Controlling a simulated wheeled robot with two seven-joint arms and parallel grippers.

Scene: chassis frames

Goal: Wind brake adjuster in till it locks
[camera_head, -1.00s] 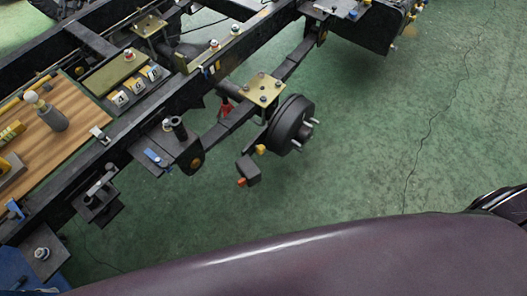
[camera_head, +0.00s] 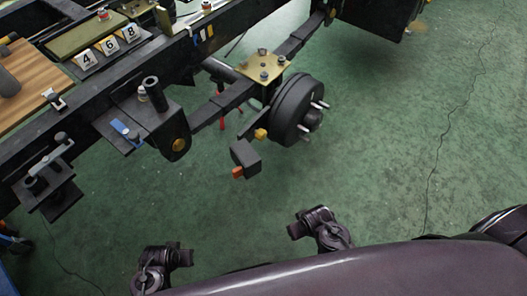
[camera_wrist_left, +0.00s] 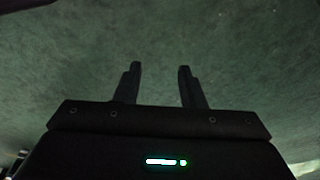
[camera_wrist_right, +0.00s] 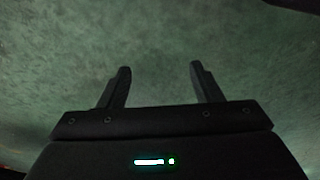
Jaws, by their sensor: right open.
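The black brake drum (camera_head: 290,106) with wheel studs sits on the axle end below the chassis frame. Beside it, to its lower left, is a dark block (camera_head: 245,158) with an orange tip (camera_head: 238,173). A small yellow-orange piece (camera_head: 261,134) sits between block and drum. I cannot tell for sure which of these is the brake adjuster. My left gripper (camera_wrist_left: 160,67) is open and empty over the green floor in the left wrist view. My right gripper (camera_wrist_right: 160,68) is open and empty over the floor in the right wrist view. Neither wrist view shows the drum.
A brass-coloured plate (camera_head: 262,68) with bolts lies above the axle. The black frame rail (camera_head: 95,95) runs diagonally, with brackets and a blue-handled part (camera_head: 126,131). A wooden board (camera_head: 30,85) and numbered blocks (camera_head: 108,46) lie at upper left. The green floor (camera_head: 380,150) right of the drum is clear.

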